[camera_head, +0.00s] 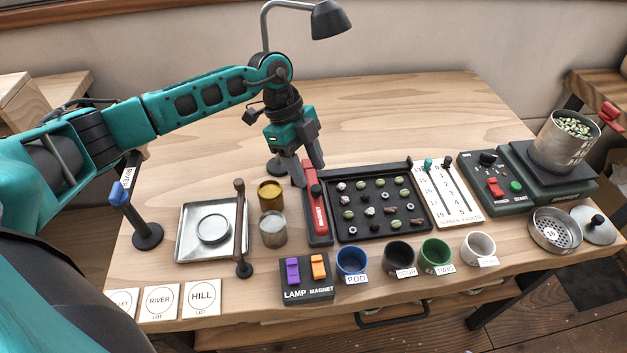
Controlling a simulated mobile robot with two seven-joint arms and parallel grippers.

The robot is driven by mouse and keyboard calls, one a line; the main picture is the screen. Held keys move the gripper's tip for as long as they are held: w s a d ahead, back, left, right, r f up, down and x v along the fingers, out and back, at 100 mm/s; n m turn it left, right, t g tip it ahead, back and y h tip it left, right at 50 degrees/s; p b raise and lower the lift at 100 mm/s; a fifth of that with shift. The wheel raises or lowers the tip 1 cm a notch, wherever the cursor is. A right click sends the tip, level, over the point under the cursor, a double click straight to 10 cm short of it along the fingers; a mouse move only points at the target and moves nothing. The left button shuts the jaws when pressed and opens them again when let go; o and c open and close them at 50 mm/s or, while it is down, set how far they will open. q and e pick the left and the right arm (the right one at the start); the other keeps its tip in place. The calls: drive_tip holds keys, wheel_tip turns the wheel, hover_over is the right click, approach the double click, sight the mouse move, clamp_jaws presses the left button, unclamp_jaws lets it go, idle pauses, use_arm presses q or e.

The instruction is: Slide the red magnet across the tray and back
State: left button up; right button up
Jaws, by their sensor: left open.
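The red magnet (318,214) is a long red bar with a black knob near its far end. It lies along the left edge of the black tray (343,232), which holds several rows of green, white and dark pieces. My left gripper (308,175) points down at the magnet's far end, with its fingers apart near the black knob. I cannot tell whether a finger touches the magnet. My right gripper is not in view.
A metal tray (187,249), a dark upright rod (241,230) and two small tins stand left of the magnet. A switch box (307,291) with purple and orange switches and several cups line the front. A lamp (330,19) stands behind. The table's back is clear.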

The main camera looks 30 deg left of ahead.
sight(316, 187)
use_arm(q)
drive_tip(key=shift+x, duration=2.15)
drive_tip(key=shift+c, duration=0.2)
clamp_jaws()
